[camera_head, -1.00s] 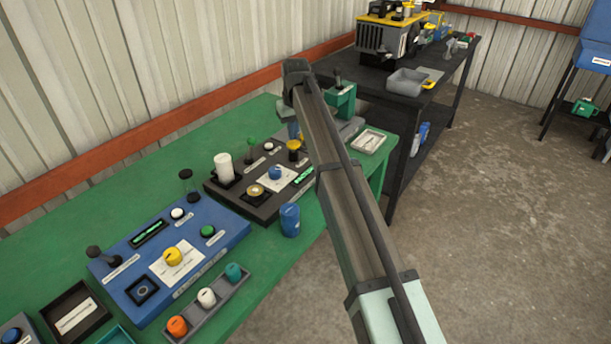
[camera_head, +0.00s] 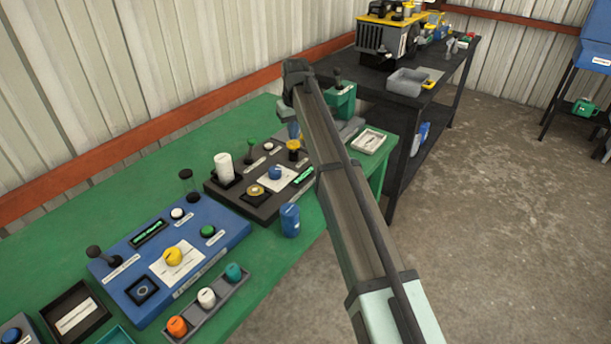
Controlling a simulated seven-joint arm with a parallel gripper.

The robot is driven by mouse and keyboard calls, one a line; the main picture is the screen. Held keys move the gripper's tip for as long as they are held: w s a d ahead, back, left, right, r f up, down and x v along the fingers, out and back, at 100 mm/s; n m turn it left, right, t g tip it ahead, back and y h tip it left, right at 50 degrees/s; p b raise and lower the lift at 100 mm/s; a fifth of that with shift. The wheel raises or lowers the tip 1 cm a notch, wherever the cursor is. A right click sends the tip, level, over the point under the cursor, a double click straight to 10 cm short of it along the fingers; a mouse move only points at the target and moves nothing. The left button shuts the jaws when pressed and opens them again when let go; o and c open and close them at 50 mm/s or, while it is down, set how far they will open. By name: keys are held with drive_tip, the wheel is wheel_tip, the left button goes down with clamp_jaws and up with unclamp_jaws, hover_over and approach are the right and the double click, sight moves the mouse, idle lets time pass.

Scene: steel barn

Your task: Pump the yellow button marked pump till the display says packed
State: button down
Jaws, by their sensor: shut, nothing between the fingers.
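A black panel box (camera_head: 240,205) on the green table carries a yellow button with a dark top (camera_head: 293,150), a small display with green text (camera_head: 304,174), a blue knob (camera_head: 275,172) and a white cylinder (camera_head: 223,166). My gripper (camera_head: 293,134) points down from my wrist, close above that dark-topped yellow button. It is shut and empty, small in view and partly hidden, so I cannot tell if it touches the button. A blue panel box (camera_head: 225,238) holds another yellow button (camera_head: 173,256) and a green-lit display (camera_head: 148,233). The labels and display words are too small to read.
A blue canister (camera_head: 290,220) stands in front of the black panel. A grey rack (camera_head: 235,287) of coloured caps lies at the table's front. A small tray (camera_head: 369,142) and a green device (camera_head: 341,100) sit beyond my arm. A dark workbench (camera_head: 460,68) stands behind.

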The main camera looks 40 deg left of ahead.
drive_tip(key=shift+f, duration=1.35)
idle(0.5)
drive_tip(key=shift+r, duration=3.75)
